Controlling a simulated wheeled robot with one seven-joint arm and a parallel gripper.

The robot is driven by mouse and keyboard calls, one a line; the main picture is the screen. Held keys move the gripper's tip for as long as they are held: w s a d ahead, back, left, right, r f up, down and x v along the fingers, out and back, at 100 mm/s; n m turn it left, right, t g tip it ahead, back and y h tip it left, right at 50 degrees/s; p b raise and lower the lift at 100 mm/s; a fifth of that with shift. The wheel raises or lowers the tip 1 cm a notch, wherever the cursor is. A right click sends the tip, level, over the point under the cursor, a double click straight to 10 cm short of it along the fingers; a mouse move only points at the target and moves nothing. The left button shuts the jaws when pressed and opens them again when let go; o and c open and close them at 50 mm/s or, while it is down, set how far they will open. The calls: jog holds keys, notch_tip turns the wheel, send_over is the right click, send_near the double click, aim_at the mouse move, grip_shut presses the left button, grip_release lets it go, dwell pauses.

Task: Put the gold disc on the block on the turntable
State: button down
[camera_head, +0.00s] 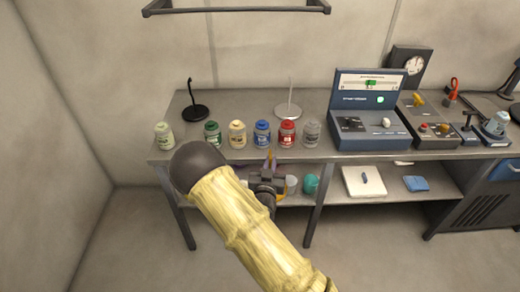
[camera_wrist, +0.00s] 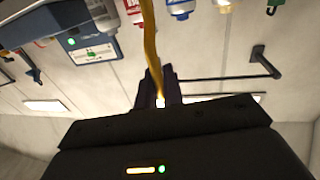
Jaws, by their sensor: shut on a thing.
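In the wrist view a thin gold thing, which looks like the gold disc seen edge-on (camera_wrist: 150,40), stands between the dark fingers of my gripper (camera_wrist: 158,88). The fingers are shut on it. In the head view my gripper (camera_head: 268,182) is in front of the bench's front edge, below the row of jars, and mostly hidden by its own body and arm. The disc cannot be clearly made out there. I cannot clearly identify the turntable or its block in either view.
Several coloured jars, one blue (camera_head: 262,134), line the bench (camera_head: 345,154). A blue console (camera_head: 368,118) stands to their right, with small control boxes (camera_head: 436,132) beyond. Two rod stands, black (camera_head: 195,113) and silver (camera_head: 288,110), are behind. A lower shelf holds a white box (camera_head: 364,181).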

jog(key=s+d+f+n+y, duration=0.1)
jog(key=s+d+f+y, duration=0.1)
jog(key=f, duration=0.4)
jog(key=s+d+f+n+y+b, duration=0.1)
jog(key=s+d+f+y, duration=0.1)
jog(key=s+d+f, duration=0.2)
notch_tip(320, 180, down, 3)
jog(key=shift+s+d+f, duration=0.15)
jog(key=shift+d+f, duration=0.05)
jog(key=shift+d, duration=0.85)
